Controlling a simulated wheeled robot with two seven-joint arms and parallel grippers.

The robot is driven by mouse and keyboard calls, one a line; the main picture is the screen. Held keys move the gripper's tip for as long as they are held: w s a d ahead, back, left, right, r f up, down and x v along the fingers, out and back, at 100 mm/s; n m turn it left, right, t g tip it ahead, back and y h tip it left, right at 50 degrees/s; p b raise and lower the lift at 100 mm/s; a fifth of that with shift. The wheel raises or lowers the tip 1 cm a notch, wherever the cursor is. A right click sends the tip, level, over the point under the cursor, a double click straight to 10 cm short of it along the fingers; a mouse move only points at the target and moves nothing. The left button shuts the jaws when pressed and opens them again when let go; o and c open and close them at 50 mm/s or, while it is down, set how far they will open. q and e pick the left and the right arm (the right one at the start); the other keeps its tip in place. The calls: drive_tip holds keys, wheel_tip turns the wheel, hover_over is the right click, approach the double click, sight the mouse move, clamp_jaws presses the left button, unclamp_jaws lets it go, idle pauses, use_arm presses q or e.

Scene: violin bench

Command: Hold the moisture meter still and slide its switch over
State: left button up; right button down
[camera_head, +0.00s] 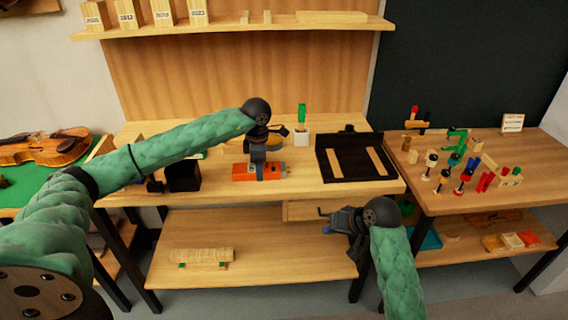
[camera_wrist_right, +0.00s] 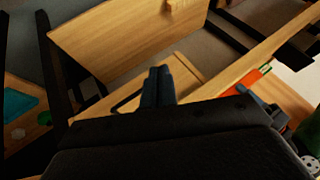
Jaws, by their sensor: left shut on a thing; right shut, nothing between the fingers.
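The orange moisture meter (camera_head: 242,173) lies on the wooden bench top near its front edge, left of the black tray. My left gripper (camera_head: 259,176) comes down on it from above and is shut on its body, hiding part of it. The switch is too small to make out. My right gripper (camera_head: 328,214) is shut and empty, in front of the bench and below its top, right of the meter and apart from it. In the right wrist view its closed fingers (camera_wrist_right: 157,88) show, and an orange part of the meter (camera_wrist_right: 246,82) shows at the right.
A black tray (camera_head: 324,165) with wooden strips stands right of the meter. A black box (camera_head: 183,176) stands to the left. The bench's front edge (camera_head: 330,193) lies close to my right gripper. A lower shelf (camera_head: 250,255) is underneath.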

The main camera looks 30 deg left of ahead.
drive_tip(key=n+g, duration=0.1)
drive_tip(key=n, duration=0.1)
approach(273, 169)
drive_tip(key=w+d+r, duration=0.3)
drive_tip(key=w+d, duration=0.1)
drive_tip(key=d, duration=0.2)
drive_tip(key=x, duration=0.9)
drive_tip(key=shift+s+f, duration=0.1)
drive_tip(key=shift+f, duration=0.4)
drive_tip(key=shift+s+a+f, duration=0.1)
drive_tip(key=shift+s+a, duration=0.2)
drive_tip(key=shift+a, duration=0.2)
drive_tip(key=shift+s+a+f, duration=0.1)
drive_tip(key=shift+s+a, duration=0.15)
drive_tip(key=shift+a, duration=0.2)
drive_tip(key=shift+s+a, duration=0.5)
drive_tip(key=shift+a, duration=0.35)
